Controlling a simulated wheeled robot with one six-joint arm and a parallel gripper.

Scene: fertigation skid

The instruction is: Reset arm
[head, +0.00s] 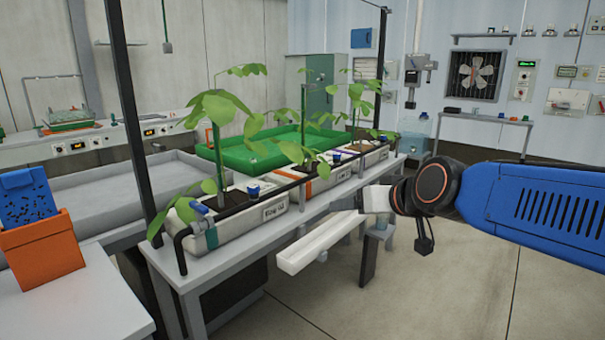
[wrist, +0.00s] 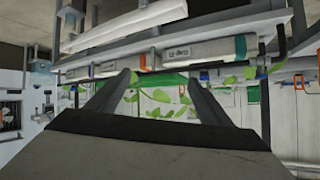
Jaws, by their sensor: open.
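My gripper (wrist: 160,82) shows in the wrist view with its two dark fingers spread apart and nothing between them. In the head view my blue arm reaches in from the right, and its wrist is in front of the bench near the white gutter (head: 318,242). The fingertips are hard to make out there. Beyond the fingers, the wrist view, which looks upside down, shows a labelled grow bag (wrist: 182,51), green leaves (wrist: 160,97) and the gutter (wrist: 130,25).
Potted plants stand in white grow bags (head: 272,215) along a bench (head: 215,270), with black pipes and upright posts. A green tray (head: 260,158) lies behind. An orange box (head: 42,250) with a blue box (head: 28,197) stands at left. The floor (head: 450,290) at right is clear.

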